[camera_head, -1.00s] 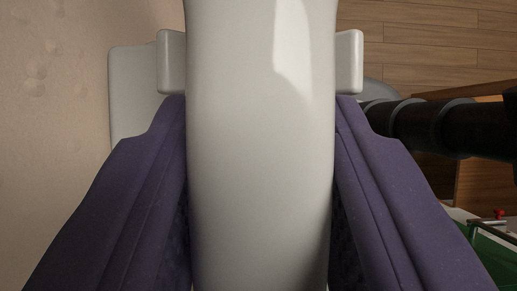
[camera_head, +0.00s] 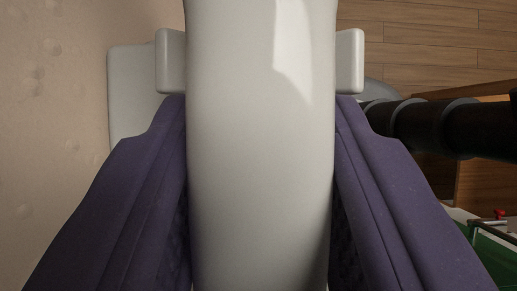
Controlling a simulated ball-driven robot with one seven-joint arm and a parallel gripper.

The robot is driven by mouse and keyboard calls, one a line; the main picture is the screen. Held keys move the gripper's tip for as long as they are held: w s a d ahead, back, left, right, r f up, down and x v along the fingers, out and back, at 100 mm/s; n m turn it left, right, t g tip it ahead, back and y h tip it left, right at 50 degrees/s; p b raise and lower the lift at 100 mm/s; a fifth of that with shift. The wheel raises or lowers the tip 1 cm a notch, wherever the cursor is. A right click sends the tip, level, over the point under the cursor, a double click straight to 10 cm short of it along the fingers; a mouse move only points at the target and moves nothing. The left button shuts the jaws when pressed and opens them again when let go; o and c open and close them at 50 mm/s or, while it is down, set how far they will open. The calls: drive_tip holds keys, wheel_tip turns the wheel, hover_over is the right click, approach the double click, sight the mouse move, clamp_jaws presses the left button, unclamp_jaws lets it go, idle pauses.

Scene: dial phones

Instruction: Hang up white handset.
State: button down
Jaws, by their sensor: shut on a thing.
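The white handset (camera_head: 260,140) fills the middle of the view, running from the top edge to the bottom edge. My gripper (camera_head: 260,110) has purple fingers on the left and right sides of the handset, shut on it. Behind the handset a white phone body (camera_head: 130,90) shows at the upper left, close to the wall. White prongs (camera_head: 172,60) stick out on both sides of the handset, left and right. The handset hides what is straight behind it, so I cannot tell whether it touches the prongs.
A beige wall (camera_head: 50,120) fills the left side. Wooden floor (camera_head: 430,40) shows at the upper right. A black cylindrical part (camera_head: 440,127) crosses the right side, in front of a wooden piece of furniture (camera_head: 485,180). A green object (camera_head: 495,250) is at the lower right.

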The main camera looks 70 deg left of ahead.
drive_tip(key=c, duration=0.7)
unclamp_jaws()
drive_tip(key=shift+o, duration=0.5)
drive_tip(key=p+v, duration=0.1)
drive_tip(key=v, duration=0.7)
drive_tip(key=shift+d, duration=0.1)
